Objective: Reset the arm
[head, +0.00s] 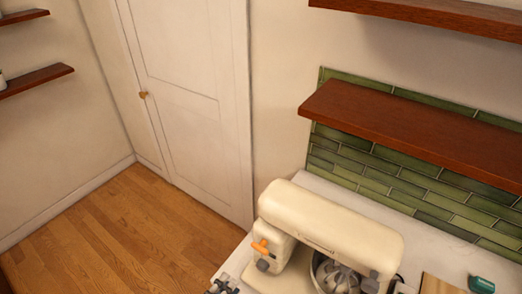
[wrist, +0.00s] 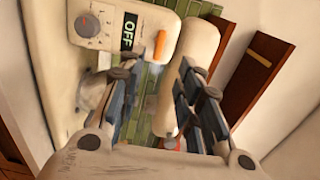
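My gripper (wrist: 155,76) is open in the wrist view, its two fingers apart with nothing held between them. Dark parts of my gripper (head: 222,287) show at the bottom edge of the head view, left of the mixer. A cream stand mixer (head: 325,228) stands on the counter, with an orange lever (head: 261,246) and a metal bowl (head: 335,276). In the wrist view the mixer (wrist: 88,40) shows a dial, a label reading OFF and the orange lever (wrist: 160,45), just beyond my fingertips. I cannot tell whether a finger touches it.
The pale counter (head: 448,240) runs right along a green tiled wall (head: 400,185). A brown shelf (head: 400,130) hangs above it. A wooden board (head: 440,286) and a small teal thing (head: 481,285) lie right of the mixer. Open wooden floor (head: 120,230) and a white door (head: 185,90) are left.

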